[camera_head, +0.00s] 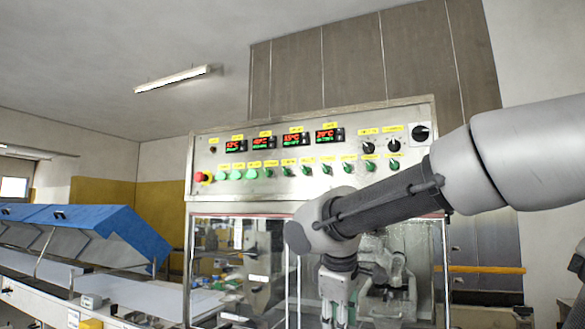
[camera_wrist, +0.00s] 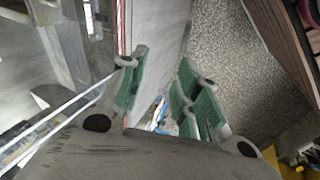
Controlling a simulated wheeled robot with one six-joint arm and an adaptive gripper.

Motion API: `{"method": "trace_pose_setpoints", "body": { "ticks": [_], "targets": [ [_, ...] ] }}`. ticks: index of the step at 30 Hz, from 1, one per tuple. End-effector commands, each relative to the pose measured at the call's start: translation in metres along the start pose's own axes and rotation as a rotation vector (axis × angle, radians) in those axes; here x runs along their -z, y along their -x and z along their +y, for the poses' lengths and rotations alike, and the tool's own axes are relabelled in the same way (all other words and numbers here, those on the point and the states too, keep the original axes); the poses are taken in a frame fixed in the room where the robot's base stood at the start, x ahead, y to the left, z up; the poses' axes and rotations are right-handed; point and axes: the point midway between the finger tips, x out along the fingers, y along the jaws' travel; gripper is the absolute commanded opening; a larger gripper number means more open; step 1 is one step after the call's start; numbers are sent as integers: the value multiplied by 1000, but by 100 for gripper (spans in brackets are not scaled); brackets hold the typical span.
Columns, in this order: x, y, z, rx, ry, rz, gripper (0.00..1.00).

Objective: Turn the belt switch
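The control panel (camera_head: 225,190) stands upright ahead in the head view, with a row of green buttons and switches (camera_head: 287,171) and black knobs (camera_head: 394,146) at its right. The yellow labels are too small to read, so I cannot tell which one is the belt switch. My gripper (camera_head: 338,308) hangs below the panel, in front of the glazed lower part of the machine, pointing down and apart from the switches. In the wrist view my gripper (camera_wrist: 162,75) shows its green-padded fingers spread with nothing between them. The panel's switches do not show in the wrist view.
A red emergency button (camera_head: 200,177) sits at the panel's left, and a large black rotary switch (camera_head: 420,133) at its upper right. Lit displays (camera_head: 296,139) run along the top. A conveyor with a blue cover (camera_head: 95,222) lies at the left. My arm crosses in front of the panel's right side.

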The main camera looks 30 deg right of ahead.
Motion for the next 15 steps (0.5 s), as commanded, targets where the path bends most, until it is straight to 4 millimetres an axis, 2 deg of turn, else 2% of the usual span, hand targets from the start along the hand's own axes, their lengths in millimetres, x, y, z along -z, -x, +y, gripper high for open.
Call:
{"method": "trace_pose_setpoints", "body": {
  "ticks": [8, 11, 14, 15],
  "targets": [
    [65, 42, 76, -262, 564, -118, 32],
    [97, 70, 109, -389, 833, -213, 32],
    [136, 112, 144, -537, 1156, -376, 32],
    [152, 132, 158, -596, 1293, -467, 32]
  ]
}}
